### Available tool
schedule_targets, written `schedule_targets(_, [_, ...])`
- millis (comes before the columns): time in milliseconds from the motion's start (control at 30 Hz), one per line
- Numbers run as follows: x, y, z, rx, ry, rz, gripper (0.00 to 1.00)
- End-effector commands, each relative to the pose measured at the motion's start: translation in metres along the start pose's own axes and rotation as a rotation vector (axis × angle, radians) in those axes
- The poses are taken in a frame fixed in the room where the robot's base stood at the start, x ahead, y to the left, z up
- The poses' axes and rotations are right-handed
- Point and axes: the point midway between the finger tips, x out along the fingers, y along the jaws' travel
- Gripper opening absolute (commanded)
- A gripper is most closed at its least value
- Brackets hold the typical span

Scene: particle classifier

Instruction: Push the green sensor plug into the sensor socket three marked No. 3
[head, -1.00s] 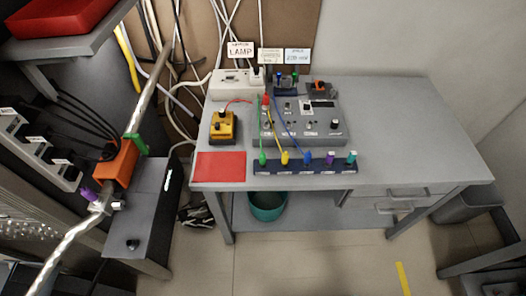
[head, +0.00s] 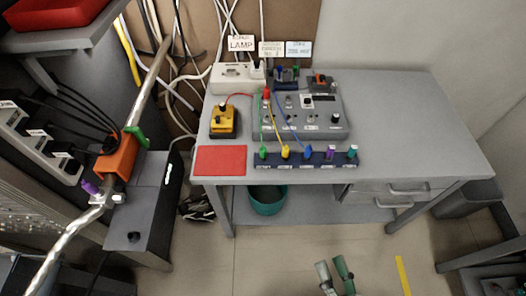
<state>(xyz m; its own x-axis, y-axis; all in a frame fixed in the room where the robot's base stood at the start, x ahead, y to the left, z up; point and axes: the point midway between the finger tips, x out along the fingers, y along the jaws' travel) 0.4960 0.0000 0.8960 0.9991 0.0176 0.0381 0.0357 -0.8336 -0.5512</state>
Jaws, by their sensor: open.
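The green sensor plug (head: 263,153) stands upright at the left end of a dark blue socket strip (head: 295,164) along the table's front edge. A green cable runs from it up to the grey device (head: 312,122). The strip's markings are too small to read, so I cannot tell which socket is No. 3. My gripper (head: 332,264) shows at the bottom of the head view, with one grey and one green finger-like part apart. It is open, empty and over the floor in front of the table, well away from the plug.
Yellow (head: 285,153), blue (head: 308,153), purple (head: 330,153) and teal (head: 352,152) plugs stand along the strip. A red mat (head: 220,160) and a yellow box (head: 223,121) lie to the left. The table's right side (head: 415,130) is clear. A teal bin (head: 266,200) stands beneath.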

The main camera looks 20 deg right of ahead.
Motion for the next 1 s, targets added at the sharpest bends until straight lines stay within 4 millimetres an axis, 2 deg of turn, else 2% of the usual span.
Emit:
schedule_targets(33, [0.016,-0.001,-0.001,0.108,0.048,-0.030,0.51])
schedule_targets(333, [0.093,0.001,-0.007,0.802,0.281,-0.161,0.51])
schedule_targets(533, [0.147,0.001,0.002,1.271,0.400,-0.226,0.51])
schedule_targets(767, [0.209,-0.008,0.032,1.809,0.521,-0.253,0.51])
schedule_targets(900, [0.242,-0.022,0.059,2.109,0.592,-0.233,0.51])
schedule_targets(1000, [0.260,-0.034,0.078,2.277,0.636,-0.207,0.51])
